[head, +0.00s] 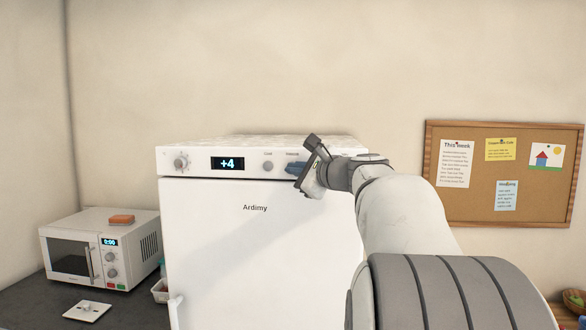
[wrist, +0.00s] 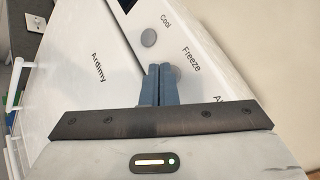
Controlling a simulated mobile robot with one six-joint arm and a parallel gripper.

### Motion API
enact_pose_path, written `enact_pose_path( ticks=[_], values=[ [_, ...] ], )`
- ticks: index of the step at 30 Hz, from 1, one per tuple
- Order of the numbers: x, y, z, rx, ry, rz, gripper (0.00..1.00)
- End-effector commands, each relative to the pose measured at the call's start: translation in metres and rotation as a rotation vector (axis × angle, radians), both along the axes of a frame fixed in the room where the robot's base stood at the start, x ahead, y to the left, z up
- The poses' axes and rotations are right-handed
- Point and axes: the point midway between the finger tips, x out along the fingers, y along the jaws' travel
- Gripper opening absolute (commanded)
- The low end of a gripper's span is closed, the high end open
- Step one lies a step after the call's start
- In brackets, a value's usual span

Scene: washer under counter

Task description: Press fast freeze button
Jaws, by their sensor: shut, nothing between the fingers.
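The white fridge (head: 225,235), marked "Ardimy", has a control panel on top with a knob (head: 181,162), a display (head: 227,163) reading +4 and a round Cool button (head: 267,166). In the wrist view the grey Cool button (wrist: 148,38) is clear. The round button (wrist: 178,73) by the "Freeze" label is partly covered by my blue fingertips. In the head view that button is hidden behind my fingers. My gripper (head: 290,168) is shut and empty, its fingertips (wrist: 160,68) right at the Freeze button. I cannot tell whether they touch it.
A white microwave (head: 75,258) with an orange sponge-like block (head: 121,219) on top stands left of the fridge on a dark counter (head: 115,312). A cork board (head: 515,205) hangs on the right wall. The space above the fridge is clear.

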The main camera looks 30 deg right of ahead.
Motion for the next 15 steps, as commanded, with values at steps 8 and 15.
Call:
enact_pose_path(
  ticks=[8,15],
  values=[
    [0.0018,-0.0014,0.0000,0.000,0.000,0.000,0.00],
    [-0.0036,0.0023,-0.0009,-0.001,-0.001,-0.001,0.00]
  ],
)
